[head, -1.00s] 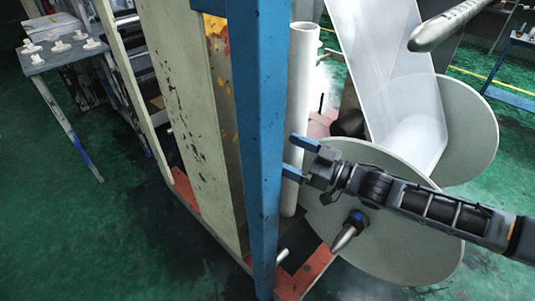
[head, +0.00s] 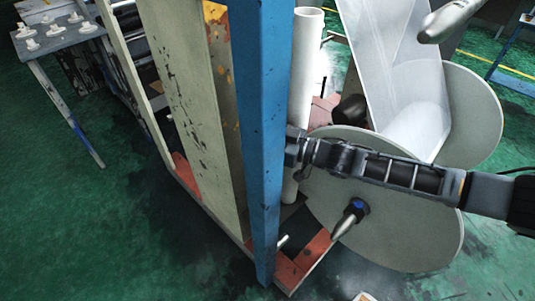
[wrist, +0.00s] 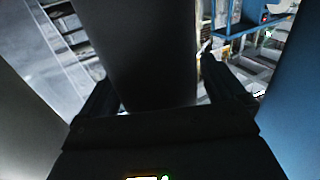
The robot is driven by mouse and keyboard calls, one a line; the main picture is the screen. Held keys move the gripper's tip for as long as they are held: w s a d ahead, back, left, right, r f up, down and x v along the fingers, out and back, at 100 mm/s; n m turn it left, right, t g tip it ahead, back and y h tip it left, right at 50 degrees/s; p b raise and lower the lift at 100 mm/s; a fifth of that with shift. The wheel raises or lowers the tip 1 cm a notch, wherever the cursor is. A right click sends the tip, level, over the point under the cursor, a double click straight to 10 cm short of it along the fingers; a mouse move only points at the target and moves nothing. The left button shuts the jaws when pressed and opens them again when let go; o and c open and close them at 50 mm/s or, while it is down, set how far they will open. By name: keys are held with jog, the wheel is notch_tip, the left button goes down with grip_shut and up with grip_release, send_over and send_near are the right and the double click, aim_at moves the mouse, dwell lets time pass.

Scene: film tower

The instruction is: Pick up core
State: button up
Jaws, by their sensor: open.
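The core, a tall pale tube (head: 305,70), stands upright just behind the blue post in the head view. In the wrist view it appears as a dark, shaded cylinder (wrist: 150,50) between my two fingers. My gripper (wrist: 168,90) is open, with one finger on each side of the core. I cannot tell whether either finger touches it. In the head view my gripper (head: 292,148) is level with the core's middle, and its fingertips are hidden by the blue post.
The blue post (head: 262,130) stands close beside my gripper. A large round disc (head: 400,235) with a pointed spindle (head: 347,220) lies below my arm. White film (head: 400,70) runs down at the right. A small table (head: 65,38) with white pieces stands at the far left.

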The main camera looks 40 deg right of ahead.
jog(key=shift+c, duration=0.3)
grip_shut()
dwell(0.7)
